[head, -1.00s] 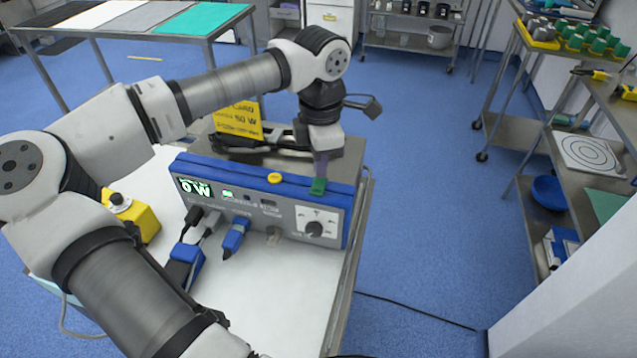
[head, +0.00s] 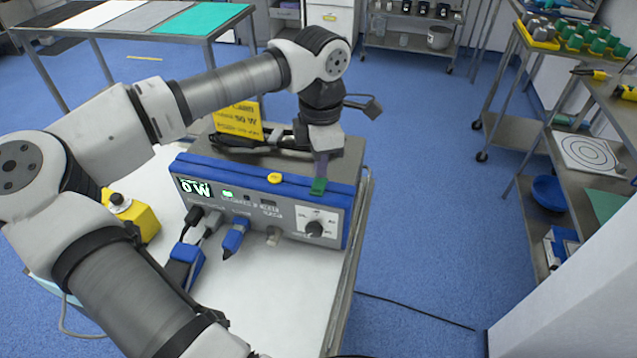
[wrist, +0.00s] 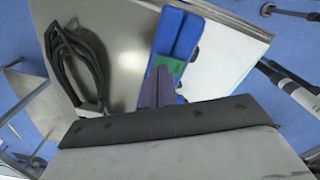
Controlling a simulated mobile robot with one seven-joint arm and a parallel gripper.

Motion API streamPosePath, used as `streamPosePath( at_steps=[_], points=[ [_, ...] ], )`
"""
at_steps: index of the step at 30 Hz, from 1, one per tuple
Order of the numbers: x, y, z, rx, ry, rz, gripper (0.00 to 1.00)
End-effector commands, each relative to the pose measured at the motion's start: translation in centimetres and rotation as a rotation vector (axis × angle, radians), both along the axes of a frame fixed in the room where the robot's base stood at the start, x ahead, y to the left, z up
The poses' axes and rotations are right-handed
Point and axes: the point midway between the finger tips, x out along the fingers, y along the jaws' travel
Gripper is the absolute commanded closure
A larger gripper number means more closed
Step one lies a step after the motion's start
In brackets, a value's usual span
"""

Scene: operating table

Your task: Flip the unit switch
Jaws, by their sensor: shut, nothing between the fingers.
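The unit is a blue and grey box (head: 290,215) on the white-topped cart, with a display (head: 195,187) reading "0 W". A small lit green element (head: 228,194) sits right of the display, and a black dial (head: 314,228) is at the front right. I cannot tell for sure which part is the unit switch. My gripper (head: 318,186) is shut and empty, pointing down at the unit's blue top edge above the dial.
A yellow box with a knob (head: 132,217) is at left. A shelf rack (head: 590,160) stands at right, beyond open blue floor.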

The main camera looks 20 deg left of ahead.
Motion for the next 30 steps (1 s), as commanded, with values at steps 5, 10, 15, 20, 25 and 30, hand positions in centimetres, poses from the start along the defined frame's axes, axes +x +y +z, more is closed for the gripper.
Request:
streamPosePath(
  at_steps=[5, 10, 15, 20, 25, 30],
  points=[
    [0.0, 0.0, -0.1, 0.0, 0.0, 0.0, 1.0],
    [0.0, 0.0, -0.4, 0.0, 0.0, 0.0, 1.0],
    [0.0, 0.0, -0.7, 0.0, 0.0, 0.0, 1.0],
    [0.0, 0.0, -0.9, 0.0, 0.0, 0.0, 1.0],
    [0.0, 0.0, -1.2, 0.0, 0.0, 0.0, 1.0],
    [0.0, 0.0, -1.4, 0.0, 0.0, 0.0, 1.0]
  ],
)
